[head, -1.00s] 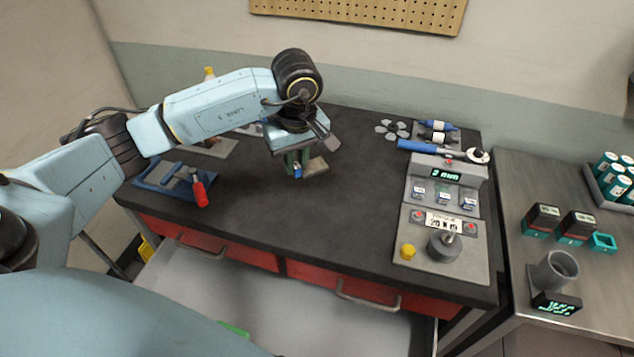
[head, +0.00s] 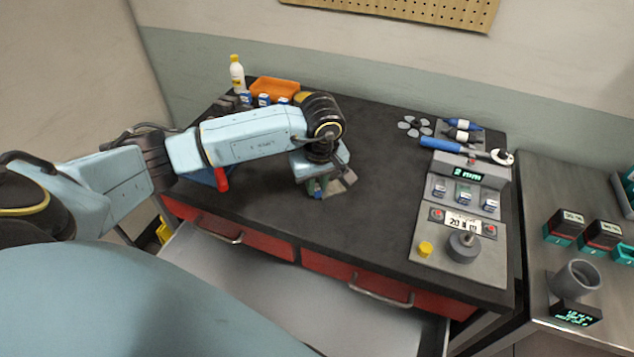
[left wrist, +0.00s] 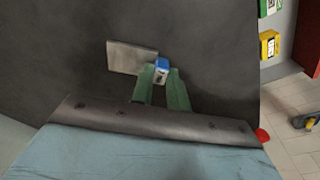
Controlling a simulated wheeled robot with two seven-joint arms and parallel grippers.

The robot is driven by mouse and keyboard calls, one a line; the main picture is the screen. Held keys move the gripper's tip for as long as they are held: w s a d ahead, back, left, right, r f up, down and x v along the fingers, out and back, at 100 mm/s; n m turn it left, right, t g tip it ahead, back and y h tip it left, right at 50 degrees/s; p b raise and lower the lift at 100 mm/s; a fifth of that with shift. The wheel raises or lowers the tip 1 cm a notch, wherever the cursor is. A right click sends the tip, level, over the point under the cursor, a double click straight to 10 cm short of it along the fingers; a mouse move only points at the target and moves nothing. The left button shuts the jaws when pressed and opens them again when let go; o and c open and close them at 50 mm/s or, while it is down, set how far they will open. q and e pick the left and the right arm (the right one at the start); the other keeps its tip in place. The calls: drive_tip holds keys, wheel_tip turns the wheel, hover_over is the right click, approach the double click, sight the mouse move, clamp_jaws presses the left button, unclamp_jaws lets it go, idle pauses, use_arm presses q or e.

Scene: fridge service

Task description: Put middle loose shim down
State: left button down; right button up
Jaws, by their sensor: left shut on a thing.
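My left gripper (head: 318,193) is low over the dark bench top, left of the bench's middle. Its green fingers (left wrist: 162,88) are shut on a shim, a flat grey plate (left wrist: 130,57) with a blue-and-white tag (left wrist: 161,69) between the fingertips. In the head view the shim's plate (head: 348,178) shows just right of the fingers. I cannot tell whether it touches the bench. Several small blue-and-white tagged pieces (head: 264,99) stand at the back left, partly hidden by my arm. My right gripper is in neither view.
A panel with a lit display (head: 466,171) and a grey knob (head: 463,246) stands at the bench's right. An orange tray (head: 274,88) and white bottle (head: 237,73) are at the back left. The bench middle (head: 385,200) is clear.

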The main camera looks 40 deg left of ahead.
use_arm(q)
drive_tip(key=c, duration=1.4)
unclamp_jaws()
drive_tip(key=shift+f, duration=0.1)
drive_tip(key=shift+o, duration=0.2)
wheel_tip(320, 180, up, 12)
drive_tip(key=d, duration=0.1)
drive_tip(key=shift+s+d+p, duration=0.15)
drive_tip(key=shift+s+p, duration=0.15)
drive_tip(key=shift+s, duration=0.05)
